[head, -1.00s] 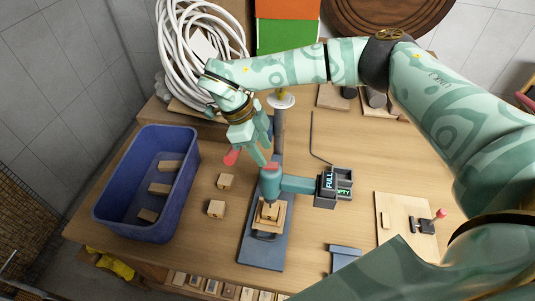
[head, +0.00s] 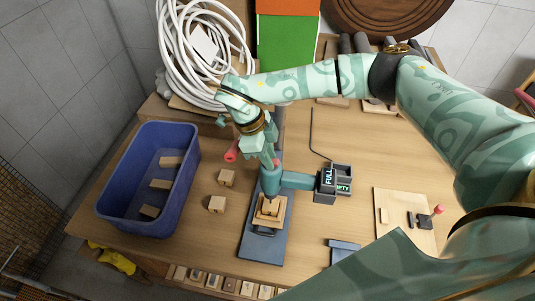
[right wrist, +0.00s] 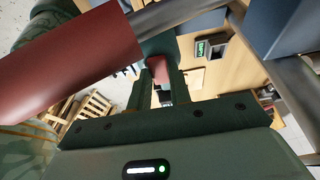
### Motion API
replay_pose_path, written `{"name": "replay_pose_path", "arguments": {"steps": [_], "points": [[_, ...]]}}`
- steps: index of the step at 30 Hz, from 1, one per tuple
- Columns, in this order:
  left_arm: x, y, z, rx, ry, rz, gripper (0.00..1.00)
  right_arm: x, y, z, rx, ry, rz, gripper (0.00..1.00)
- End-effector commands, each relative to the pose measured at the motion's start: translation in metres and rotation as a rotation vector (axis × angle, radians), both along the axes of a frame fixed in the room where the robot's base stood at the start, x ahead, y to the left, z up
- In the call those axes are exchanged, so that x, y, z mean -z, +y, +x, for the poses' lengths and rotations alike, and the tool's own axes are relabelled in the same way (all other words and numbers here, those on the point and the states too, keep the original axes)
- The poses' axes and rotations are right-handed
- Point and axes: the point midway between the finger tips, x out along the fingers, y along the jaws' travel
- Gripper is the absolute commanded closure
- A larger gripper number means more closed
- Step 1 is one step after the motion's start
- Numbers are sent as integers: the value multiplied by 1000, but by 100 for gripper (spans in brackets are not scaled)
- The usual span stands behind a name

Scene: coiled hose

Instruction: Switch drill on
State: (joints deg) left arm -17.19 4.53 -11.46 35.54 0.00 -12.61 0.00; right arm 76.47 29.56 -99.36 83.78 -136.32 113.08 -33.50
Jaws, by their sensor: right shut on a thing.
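The drill (head: 294,180) is a teal drill press on a blue-grey base plate (head: 262,246), with a wooden block (head: 269,208) under its head. A lever with a red grip (head: 232,151) sticks out to its left; a large red cylinder (right wrist: 70,60), apparently this grip, fills the upper left of the right wrist view. My right gripper (head: 272,160) is at the top of the drill head, pointing down. Its fingers are shut on a small red part (right wrist: 160,70) that looks like the red piece on the drill's top, mostly hidden. My left gripper is not in view.
A blue crate (head: 108,205) with wooden blocks stands at the left. Two loose blocks (head: 226,177) lie between crate and drill. Grey bins (head: 328,180) labelled FULL and EMPTY sit just right of the drill head. A coiled white hose (head: 180,60) lies behind. A wooden board (head: 395,230) lies at the right.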

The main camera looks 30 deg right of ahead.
Motion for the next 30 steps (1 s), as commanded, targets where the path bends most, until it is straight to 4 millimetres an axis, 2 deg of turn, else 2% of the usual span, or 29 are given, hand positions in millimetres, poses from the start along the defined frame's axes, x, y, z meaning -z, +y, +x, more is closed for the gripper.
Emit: {"name": "replay_pose_path", "arguments": {"steps": [3, 9, 20, 21, 23, 24, 30], "points": [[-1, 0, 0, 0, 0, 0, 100, -2, -5, -2, 0, -79, 106, 100], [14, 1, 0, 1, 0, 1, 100, 1, -9, -6, 3, -204, 270, 100], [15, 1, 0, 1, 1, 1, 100, -3, -8, -6, 0, -234, 308, 100], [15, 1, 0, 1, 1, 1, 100, -3, -8, -6, 0, -234, 308, 77], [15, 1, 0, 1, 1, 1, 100, -3, -8, -6, 0, -234, 307, 61], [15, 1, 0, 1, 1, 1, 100, -3, -8, -6, 0, -234, 307, 58], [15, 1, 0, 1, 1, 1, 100, -2, -8, -6, 0, -232, 306, 58]]}}
